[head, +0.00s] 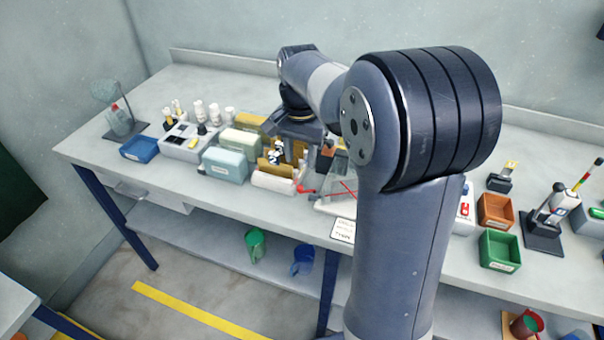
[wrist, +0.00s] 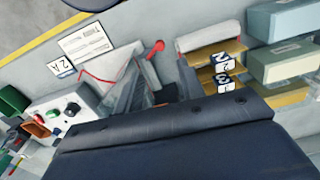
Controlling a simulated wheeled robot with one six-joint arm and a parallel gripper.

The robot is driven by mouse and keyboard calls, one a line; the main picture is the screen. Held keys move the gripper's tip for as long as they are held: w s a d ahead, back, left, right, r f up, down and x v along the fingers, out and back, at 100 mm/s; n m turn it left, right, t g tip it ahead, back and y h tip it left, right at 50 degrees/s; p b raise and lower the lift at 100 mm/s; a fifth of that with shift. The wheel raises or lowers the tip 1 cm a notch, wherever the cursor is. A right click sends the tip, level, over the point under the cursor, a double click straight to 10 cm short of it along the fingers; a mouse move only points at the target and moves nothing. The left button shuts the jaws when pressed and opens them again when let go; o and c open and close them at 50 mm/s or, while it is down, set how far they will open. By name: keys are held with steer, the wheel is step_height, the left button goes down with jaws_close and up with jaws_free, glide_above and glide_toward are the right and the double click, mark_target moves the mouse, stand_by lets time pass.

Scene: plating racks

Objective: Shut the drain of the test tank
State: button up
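The test tank (head: 341,186) looks like the clear-walled box at the bench's front edge, with red lines on it, partly hidden behind my arm. A red lever (head: 304,189) sticks out at its left side. In the wrist view the tank (wrist: 112,93) is cut off by my dark gripper housing, and the red lever (wrist: 153,52) shows above it with a round red knob. I cannot tell whether the drain is open. My gripper (head: 300,145) is above the bench, behind and close to the lever.
A white roll-shaped block (head: 273,180) and numbered yellow-brown holders (wrist: 210,75) stand beside the lever. Pale green boxes (head: 225,165) are further left. Green (head: 499,250) and orange bins (head: 495,210) are at right.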

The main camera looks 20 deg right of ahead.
mark_target(300, 186)
step_height(300, 186, down, 9)
steer(key=shift+f, duration=0.1)
steer(key=shift+c, duration=0.3)
jaws_close()
